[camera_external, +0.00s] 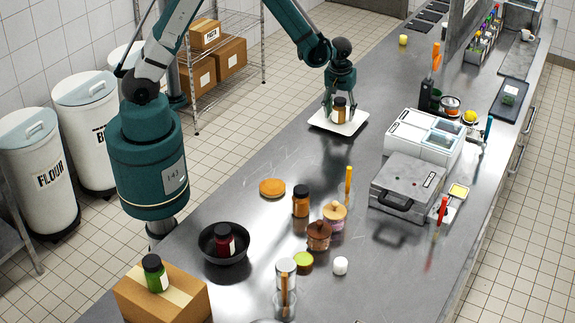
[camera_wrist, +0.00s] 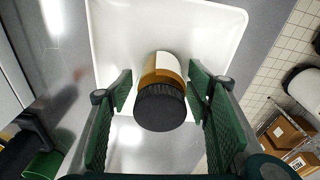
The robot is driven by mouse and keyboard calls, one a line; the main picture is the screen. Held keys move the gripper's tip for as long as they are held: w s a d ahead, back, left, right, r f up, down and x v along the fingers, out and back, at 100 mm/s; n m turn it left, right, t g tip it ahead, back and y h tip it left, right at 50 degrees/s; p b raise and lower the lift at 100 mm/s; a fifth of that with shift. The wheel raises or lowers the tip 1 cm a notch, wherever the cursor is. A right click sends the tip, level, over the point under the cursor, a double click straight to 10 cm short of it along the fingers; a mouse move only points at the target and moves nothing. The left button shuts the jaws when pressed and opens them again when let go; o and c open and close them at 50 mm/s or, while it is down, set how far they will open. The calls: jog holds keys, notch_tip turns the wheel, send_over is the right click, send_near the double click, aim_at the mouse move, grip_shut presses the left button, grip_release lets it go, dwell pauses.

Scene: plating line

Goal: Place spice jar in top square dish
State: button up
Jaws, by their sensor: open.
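A spice jar (camera_external: 339,108) with a black lid, amber body and pale label stands on the white square dish (camera_external: 352,127) at the far part of the counter. In the wrist view the jar (camera_wrist: 160,105) appears upright over the white dish (camera_wrist: 112,30), near its lower edge in the picture. My gripper (camera_external: 340,111) is open, with its green fingers on either side of the jar; narrow gaps show beside the lid. In the wrist view my gripper (camera_wrist: 162,85) straddles the jar. The jar's base is partly hidden.
A white-lidded container unit (camera_external: 424,134) and a grey press (camera_external: 407,184) stand right. Counter around the dish is clear.

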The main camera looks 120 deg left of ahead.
aim_at(339, 101)
jog(key=shift+w+d+r, duration=0.1)
jog(key=shift+d+r, duration=0.15)
jog(key=shift+r, duration=1.75)
jog(key=shift+s+d+r, duration=0.1)
jog(key=shift+d+r, duration=0.1)
jog(key=shift+r, duration=1.8)
jog(key=shift+w+d+r, duration=0.1)
jog(key=shift+d+r, duration=0.15)
jog(key=shift+r, duration=1.75)
jog(key=shift+w+d+r, duration=0.15)
jog(key=shift+d, duration=0.1)
jog(key=w+d+r+m+t, duration=0.2)
jog(key=d+r+m, duration=0.35)
jog(key=d, duration=0.85)
jog(key=w+d+r+m+t, duration=0.1)
jog(key=w+d+r+m, duration=0.15)
jog(key=d+r, duration=0.9)
jog(key=s+d+m+t, duration=0.1)
jog(key=s+d+m, duration=0.2)
jog(key=d, duration=0.6)
jog(key=s+d+r+m+t+h, duration=0.1)
jog(key=s+d+m, duration=0.3)
jog(key=d, duration=0.6)
jog(key=s+d+m+t, duration=0.2)
jog(key=s+d+m, duration=0.2)
jog(key=d, duration=0.5)
jog(key=shift+s+d+r, duration=0.2)
jog(key=shift+s+d, duration=0.15)
jog(key=shift+s, duration=0.45)
